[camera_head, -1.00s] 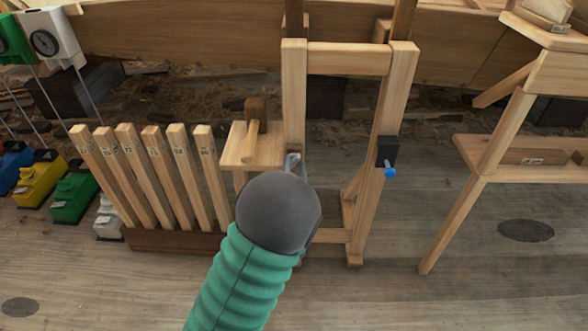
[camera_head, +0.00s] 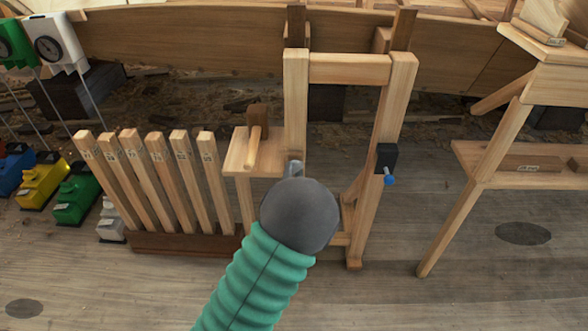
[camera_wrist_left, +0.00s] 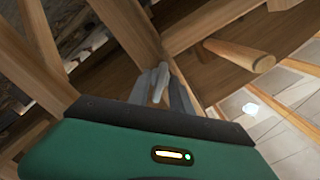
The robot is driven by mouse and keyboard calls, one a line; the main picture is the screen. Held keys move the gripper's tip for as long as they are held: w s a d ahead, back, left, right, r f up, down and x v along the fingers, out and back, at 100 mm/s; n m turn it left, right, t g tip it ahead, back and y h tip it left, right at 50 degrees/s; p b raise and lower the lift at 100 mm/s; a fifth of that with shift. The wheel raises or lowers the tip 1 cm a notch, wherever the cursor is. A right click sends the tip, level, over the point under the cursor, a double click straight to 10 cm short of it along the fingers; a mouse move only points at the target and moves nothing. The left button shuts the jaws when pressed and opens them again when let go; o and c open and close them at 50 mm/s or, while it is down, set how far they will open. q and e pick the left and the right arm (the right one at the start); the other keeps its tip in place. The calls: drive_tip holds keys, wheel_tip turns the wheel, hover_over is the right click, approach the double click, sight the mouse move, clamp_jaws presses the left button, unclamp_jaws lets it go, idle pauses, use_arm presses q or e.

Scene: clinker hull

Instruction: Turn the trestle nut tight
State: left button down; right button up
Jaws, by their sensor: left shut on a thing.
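The wooden trestle (camera_head: 350,68) stands upright in the middle of the head view, with two posts and a crossbar. My left gripper (camera_head: 293,168) is at its left post, low down, with my green sleeve and grey wrist ball hiding most of it. In the left wrist view the grey fingers (camera_wrist_left: 160,85) are close together against the wooden post and shut on a small grey thing, which looks like the trestle nut. The nut is mostly hidden, so I cannot tell how tight it sits. My right gripper is not in view.
A black block with a blue knob (camera_head: 389,180) is on the right post. A small shelf (camera_head: 240,158) holding a wooden mallet (camera_head: 255,140) adjoins the left post. A rack of upright slats (camera_head: 150,180) stands left, a wooden stand (camera_head: 500,140) right. Floor in front is clear.

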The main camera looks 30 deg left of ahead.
use_arm(q)
drive_tip(key=shift+d+m+p, duration=0.1)
drive_tip(key=shift+m+p, duration=2.9)
drive_tip(key=shift+m, duration=0.2)
drive_tip(key=shift+f, duration=0.1)
drive_tip(key=c, duration=1.5)
unclamp_jaws()
drive_tip(key=p+v, duration=0.3)
drive_tip(key=v, duration=0.9)
